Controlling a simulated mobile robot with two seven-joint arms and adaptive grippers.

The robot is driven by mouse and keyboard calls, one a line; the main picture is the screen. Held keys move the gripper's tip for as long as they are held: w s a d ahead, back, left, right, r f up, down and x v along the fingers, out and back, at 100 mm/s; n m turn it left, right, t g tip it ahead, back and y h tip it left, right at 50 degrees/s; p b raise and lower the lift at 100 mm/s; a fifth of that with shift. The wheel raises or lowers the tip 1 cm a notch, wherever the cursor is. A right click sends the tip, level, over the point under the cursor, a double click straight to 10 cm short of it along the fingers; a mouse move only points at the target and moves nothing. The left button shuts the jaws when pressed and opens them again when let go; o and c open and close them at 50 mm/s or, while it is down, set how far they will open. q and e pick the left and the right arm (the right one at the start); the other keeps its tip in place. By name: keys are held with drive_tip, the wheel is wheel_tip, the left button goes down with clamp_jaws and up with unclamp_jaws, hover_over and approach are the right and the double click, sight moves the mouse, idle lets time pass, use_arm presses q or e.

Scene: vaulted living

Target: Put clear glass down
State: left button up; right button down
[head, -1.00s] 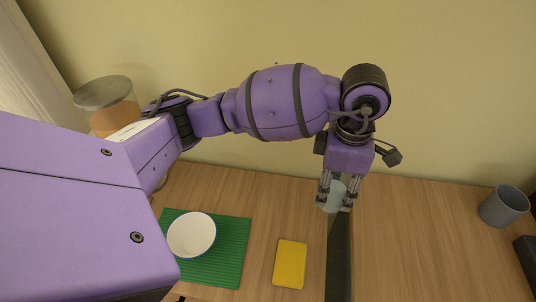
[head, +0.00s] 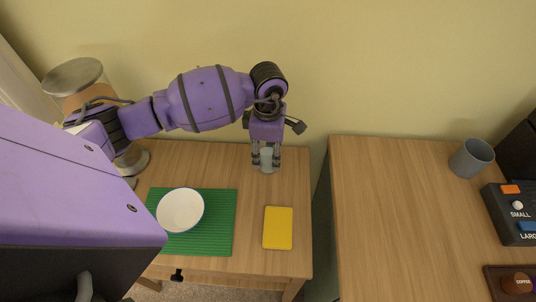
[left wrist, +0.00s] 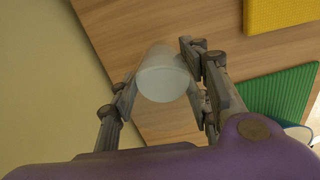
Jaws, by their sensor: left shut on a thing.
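The clear glass (head: 267,159) is between the fingers of my left gripper (head: 266,161) at the back of the left wooden table (head: 232,262), near the wall. It looks upright. My left gripper is shut on it from above. In the left wrist view the glass (left wrist: 163,74) shows as a pale, frosted cylinder between the two fingers (left wrist: 165,88). Whether its base touches the tabletop I cannot tell. My right gripper is not in view.
A white bowl (head: 181,211) sits on a green ribbed mat (head: 206,240), with a yellow block (head: 278,228) to the right. A gap separates this table from the right one (head: 400,230), which bears a grey mug (head: 471,158) and a dark button panel (head: 515,212). A lamp (head: 75,78) stands back left.

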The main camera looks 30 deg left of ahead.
use_arm(q)
drive_tip(key=shift+f, duration=0.8)
drive_tip(key=o, duration=1.5)
drive_tip(key=shift+c, duration=0.2)
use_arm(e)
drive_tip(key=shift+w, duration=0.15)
use_arm(q)
drive_tip(key=shift+r, duration=0.25)
wheel_tip(320, 180, up, 12)
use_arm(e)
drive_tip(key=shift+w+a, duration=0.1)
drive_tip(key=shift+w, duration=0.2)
